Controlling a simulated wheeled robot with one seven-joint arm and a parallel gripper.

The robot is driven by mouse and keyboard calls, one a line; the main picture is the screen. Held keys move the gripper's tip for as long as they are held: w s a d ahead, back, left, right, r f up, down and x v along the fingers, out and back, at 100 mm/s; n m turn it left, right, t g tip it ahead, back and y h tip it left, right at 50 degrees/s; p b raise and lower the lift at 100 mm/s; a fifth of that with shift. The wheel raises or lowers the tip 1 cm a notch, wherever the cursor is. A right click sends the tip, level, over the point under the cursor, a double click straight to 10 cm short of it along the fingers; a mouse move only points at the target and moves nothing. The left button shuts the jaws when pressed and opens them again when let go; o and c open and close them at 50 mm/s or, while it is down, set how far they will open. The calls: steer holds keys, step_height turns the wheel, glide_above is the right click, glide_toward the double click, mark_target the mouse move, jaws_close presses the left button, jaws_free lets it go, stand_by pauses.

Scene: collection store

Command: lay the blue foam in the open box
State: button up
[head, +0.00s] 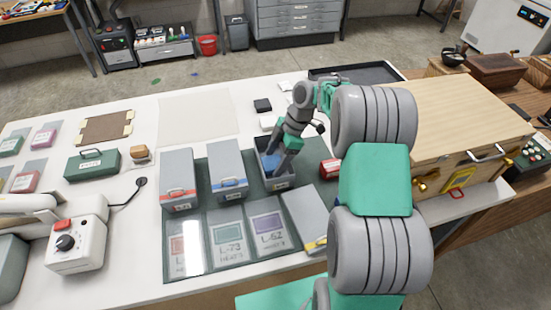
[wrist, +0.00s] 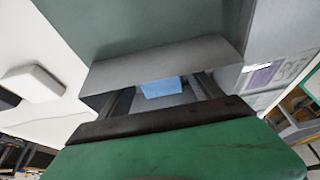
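The open box (head: 289,183) is a grey case standing on a dark green mat among closed grey boxes. The blue foam (head: 266,161) is a small light blue block inside the box; it also shows in the wrist view (wrist: 162,88). My gripper (head: 275,157) reaches down into the box from above. In the wrist view its two fingers stand apart, one on each side of the foam, with gaps visible beside it. The box wall (wrist: 165,65) crosses in front of the fingertips, so their ends and the foam's underside are hidden.
Closed grey boxes (head: 179,176) and (head: 228,166) stand left of the open box, and another (head: 304,215) lies in front right. A red object (head: 330,168) is close on the right. A large wooden crate (head: 455,115) fills the table's right side.

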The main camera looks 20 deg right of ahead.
steer(key=shift+o, duration=0.3)
steer(key=v, duration=0.8)
